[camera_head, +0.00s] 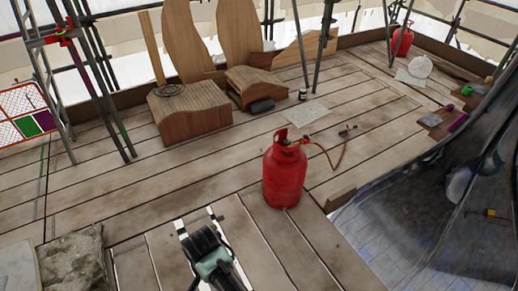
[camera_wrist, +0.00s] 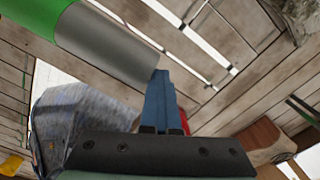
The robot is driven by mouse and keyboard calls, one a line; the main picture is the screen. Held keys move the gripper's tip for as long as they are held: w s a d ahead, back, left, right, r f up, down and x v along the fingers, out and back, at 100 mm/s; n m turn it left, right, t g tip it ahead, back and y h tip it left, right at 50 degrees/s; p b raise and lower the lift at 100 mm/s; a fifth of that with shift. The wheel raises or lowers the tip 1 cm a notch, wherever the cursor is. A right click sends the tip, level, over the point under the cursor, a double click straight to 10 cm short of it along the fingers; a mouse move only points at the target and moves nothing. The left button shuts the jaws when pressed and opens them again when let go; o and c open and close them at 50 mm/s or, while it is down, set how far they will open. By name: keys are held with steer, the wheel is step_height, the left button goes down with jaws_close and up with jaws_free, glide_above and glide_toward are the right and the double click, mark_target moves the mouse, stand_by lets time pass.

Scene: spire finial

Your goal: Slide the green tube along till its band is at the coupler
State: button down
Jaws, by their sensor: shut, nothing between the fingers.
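In the wrist view a green tube (camera_wrist: 35,12) enters at the upper left, close to the camera. A smooth grey cylinder section (camera_wrist: 105,45) continues from it towards the middle. My gripper (camera_wrist: 160,78) is shut and empty, its blue fingers beside the end of the grey section; I cannot tell whether they touch. No separate band or coupler can be made out there. In the head view part of my arm shows at the bottom, the fingertips are not clear, and I cannot identify the tube for sure.
A red gas bottle (camera_head: 285,175) with a hose stands on the plank deck (camera_head: 340,85). Scaffold poles with a red fitting (camera_head: 62,38) stand at the left. A wooden block (camera_head: 188,112) lies behind. A dark curved sheet (camera_head: 420,215) fills the right. Planks around the bottle are mostly clear.

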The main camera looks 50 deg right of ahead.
steer(key=shift+s+a+p, duration=0.15)
steer(key=shift+s+p, duration=0.4)
steer(key=shift+s+a+p, duration=0.15)
steer(key=shift+s+p, duration=0.35)
steer(key=shift+w+d+f+b, duration=0.1)
steer(key=shift+w+b, duration=0.05)
steer(key=shift+b, duration=0.15)
step_height(320, 180, up, 8)
steer(key=w+p, duration=0.1)
steer(key=p, duration=0.6)
steer(key=shift+w+d, duration=0.2)
steer(key=shift+w, duration=0.1)
stand_by(0.7)
